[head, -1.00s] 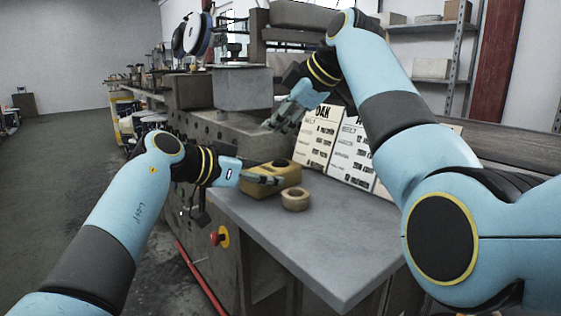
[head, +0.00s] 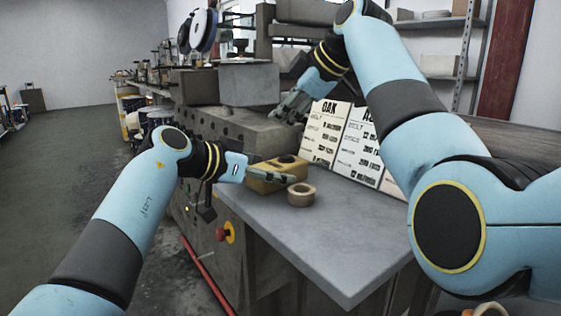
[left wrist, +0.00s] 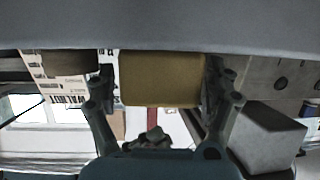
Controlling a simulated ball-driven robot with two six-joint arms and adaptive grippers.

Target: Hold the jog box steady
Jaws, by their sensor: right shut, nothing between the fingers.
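The yellow jog box (head: 270,176) sits on the grey table near its far left corner, with a dark round part on top. My left gripper (head: 292,179) reaches in from the left, one finger along the box's near side. My right gripper (head: 284,116) is shut and empty, raised behind the box in front of the machine.
A tan tape roll (head: 301,194) lies just right of the jog box. White printed boards (head: 343,141) stand behind it. A red knob on yellow (head: 225,233) is below the table's left edge. The grey table (head: 335,232) is clear toward the front.

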